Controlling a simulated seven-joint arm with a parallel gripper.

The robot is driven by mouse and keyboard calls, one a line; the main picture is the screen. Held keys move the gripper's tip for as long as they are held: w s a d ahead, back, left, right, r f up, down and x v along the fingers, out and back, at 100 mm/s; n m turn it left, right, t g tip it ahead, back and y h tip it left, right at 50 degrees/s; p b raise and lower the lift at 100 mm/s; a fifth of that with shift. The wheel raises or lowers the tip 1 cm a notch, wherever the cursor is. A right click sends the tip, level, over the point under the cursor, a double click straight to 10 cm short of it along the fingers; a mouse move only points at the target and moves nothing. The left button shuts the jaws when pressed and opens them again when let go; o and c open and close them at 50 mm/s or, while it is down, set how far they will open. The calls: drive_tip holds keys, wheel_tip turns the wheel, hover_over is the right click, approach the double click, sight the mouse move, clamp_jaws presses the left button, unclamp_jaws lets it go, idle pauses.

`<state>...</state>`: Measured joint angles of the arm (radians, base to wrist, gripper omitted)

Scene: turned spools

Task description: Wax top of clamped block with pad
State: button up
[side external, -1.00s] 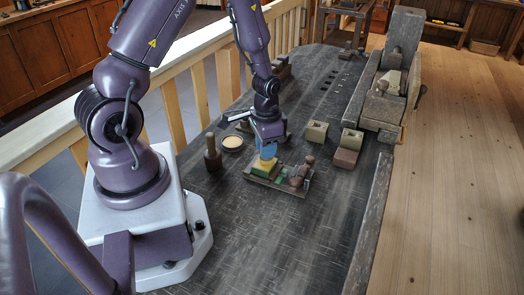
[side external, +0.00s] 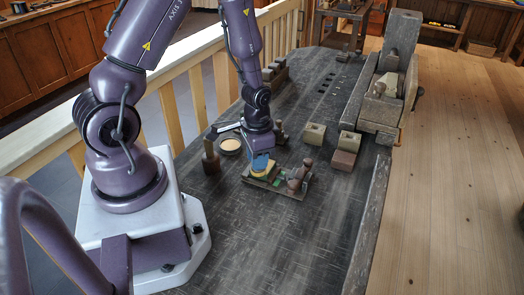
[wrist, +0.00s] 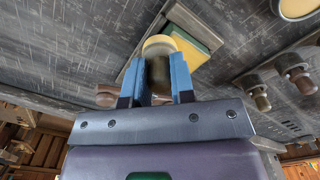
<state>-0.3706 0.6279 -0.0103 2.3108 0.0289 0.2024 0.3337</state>
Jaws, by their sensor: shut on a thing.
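My gripper (side external: 260,163) has blue fingers and is shut on a round, pale-yellow pad (wrist: 158,43), seen between the fingertips in the wrist view. In the side view the fingers are low over the left end of the clamp board (side external: 290,191). The block (wrist: 191,46), yellow with a green part (wrist: 204,27), lies right beside or under the pad; the pad and fingers hide part of it. I cannot tell whether the pad touches its top. The brown clamp (side external: 298,177) stands at the board's right end.
A round tin of pale wax (side external: 230,144) and a dark brown bottle-shaped piece (side external: 210,158) stand left of my gripper. A tan block (side external: 314,133) and a reddish-brown block (side external: 343,160) stand to the right. The near table top (side external: 280,245) is clear.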

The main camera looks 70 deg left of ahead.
drive_tip(key=shift+s+d+r, duration=0.15)
drive_tip(key=shift+d+r, duration=0.05)
drive_tip(key=shift+r, duration=3.9)
